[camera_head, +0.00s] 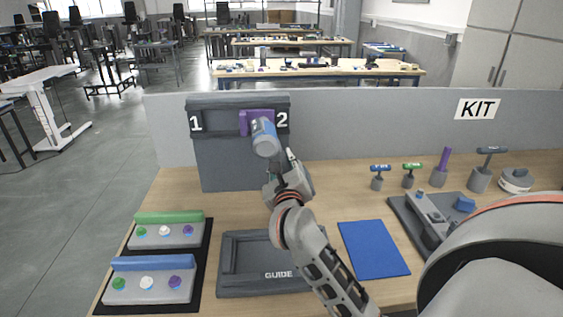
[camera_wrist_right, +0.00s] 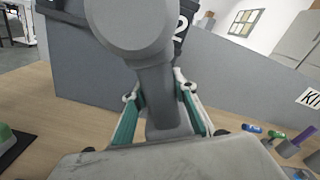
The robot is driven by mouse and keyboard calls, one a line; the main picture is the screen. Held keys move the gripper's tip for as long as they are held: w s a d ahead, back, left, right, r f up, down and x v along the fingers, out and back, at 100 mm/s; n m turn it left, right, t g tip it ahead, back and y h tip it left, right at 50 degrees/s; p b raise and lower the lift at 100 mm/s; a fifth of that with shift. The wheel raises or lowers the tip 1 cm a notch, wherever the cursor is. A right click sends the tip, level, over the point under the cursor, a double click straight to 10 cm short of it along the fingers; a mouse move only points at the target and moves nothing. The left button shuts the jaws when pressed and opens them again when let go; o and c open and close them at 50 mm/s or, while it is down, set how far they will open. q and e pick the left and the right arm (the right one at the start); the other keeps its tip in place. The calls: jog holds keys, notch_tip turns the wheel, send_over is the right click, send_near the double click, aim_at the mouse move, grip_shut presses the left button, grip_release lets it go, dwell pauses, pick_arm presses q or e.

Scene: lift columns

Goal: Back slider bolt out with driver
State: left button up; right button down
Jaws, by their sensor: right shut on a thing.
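The slider is a purple block (camera_head: 244,122) on the dark rail (camera_head: 215,104) of the upright panel, beside the mark 2 at the right end. A driver (camera_head: 266,138) with a blue body and a grey rounded rear end is in front of the slider. My right gripper (camera_head: 279,173) is shut on the driver's grey handle below the body. In the right wrist view, the two fingers stand on either side of that grey handle (camera_wrist_right: 157,95), under the large round rear end. The driver hides its own tip and the bolt, so I cannot tell whether they touch. My left gripper is not in view.
A GUIDE tray (camera_head: 237,284) and a blue mat (camera_head: 374,250) lie on the table. Two slotted blocks with coloured knobs sit on a black mat (camera_head: 203,262) at left. T-handled tools (camera_head: 380,170) and a grey fixture (camera_head: 433,212) stand at right. A grey partition (camera_head: 370,130) closes the back.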

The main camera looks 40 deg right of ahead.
aim_at(283, 166)
jog(key=shift+r+p, duration=0.25)
jog(key=shift+p, duration=0.05)
dwell(0.8)
jog(key=shift+r, duration=0.15)
dwell(0.4)
jog(key=shift+s+a+p, duration=0.15)
jog(key=shift+s+p, duration=0.25)
jog(key=shift+p, duration=0.5)
dwell(1.3)
dwell(0.3)
jog(key=shift+f+p+v, duration=0.2)
jog(key=shift+p+v, duration=0.1)
jog(key=shift+v, duration=2.35)
jog(key=shift+a, duration=0.15)
